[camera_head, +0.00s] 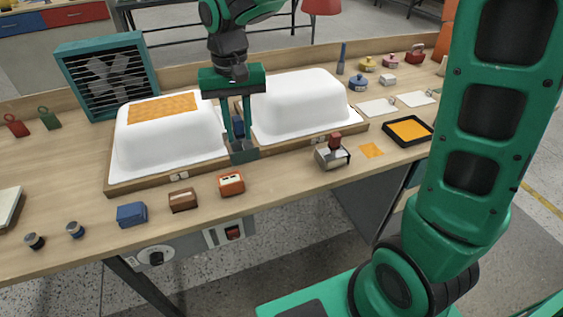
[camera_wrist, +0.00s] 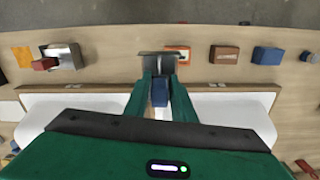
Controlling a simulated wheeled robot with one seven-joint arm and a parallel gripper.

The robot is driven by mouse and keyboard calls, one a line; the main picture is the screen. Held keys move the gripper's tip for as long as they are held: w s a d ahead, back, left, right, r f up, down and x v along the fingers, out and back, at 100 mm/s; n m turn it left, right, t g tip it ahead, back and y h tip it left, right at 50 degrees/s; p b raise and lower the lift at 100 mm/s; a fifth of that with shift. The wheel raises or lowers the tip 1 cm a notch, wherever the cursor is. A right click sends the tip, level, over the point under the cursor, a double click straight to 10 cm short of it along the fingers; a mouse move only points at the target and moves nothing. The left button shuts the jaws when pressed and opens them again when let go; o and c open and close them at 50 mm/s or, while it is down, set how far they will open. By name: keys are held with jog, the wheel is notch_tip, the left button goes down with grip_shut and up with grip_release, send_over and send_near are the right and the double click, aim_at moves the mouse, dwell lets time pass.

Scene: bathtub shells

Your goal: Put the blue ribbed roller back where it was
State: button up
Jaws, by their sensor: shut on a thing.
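My gripper (camera_head: 238,140) points down at the gap between two white bathtub shells, the left one (camera_head: 165,145) and the right one (camera_head: 300,105). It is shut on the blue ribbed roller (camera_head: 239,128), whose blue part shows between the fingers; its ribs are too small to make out. In the wrist view the blue roller (camera_wrist: 159,92) sits between my gripper's green fingers (camera_wrist: 160,75). A dark grey piece (camera_head: 243,152) is at the fingertips near the front edge of the shells' wooden base; I cannot tell whether it belongs to the roller or stands apart.
An orange mesh sheet (camera_head: 163,107) lies on the left shell. In front stand a blue box (camera_head: 132,214), a brown box (camera_head: 183,200), an orange box (camera_head: 231,184) and a metal tool with a red top (camera_head: 332,153). A black tray (camera_head: 408,130) is at right; a fan (camera_head: 108,78) stands behind left.

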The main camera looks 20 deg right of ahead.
jog(key=shift+w, duration=0.25)
jog(key=shift+d+f, duration=0.25)
jog(key=shift+s+d+f, duration=0.25)
jog(key=shift+d+f, duration=1.5)
jog(key=shift+d, duration=0.1)
jog(key=shift+s+d+f, duration=0.25)
jog(key=shift+d+f, duration=1.5)
jog(key=shift+d, duration=0.1)
jog(key=shift+s+d+f, duration=0.25)
jog(key=shift+d+f, duration=1.5)
jog(key=shift+d, duration=0.1)
jog(key=o, duration=1)
jog(key=shift+f, duration=0.1)
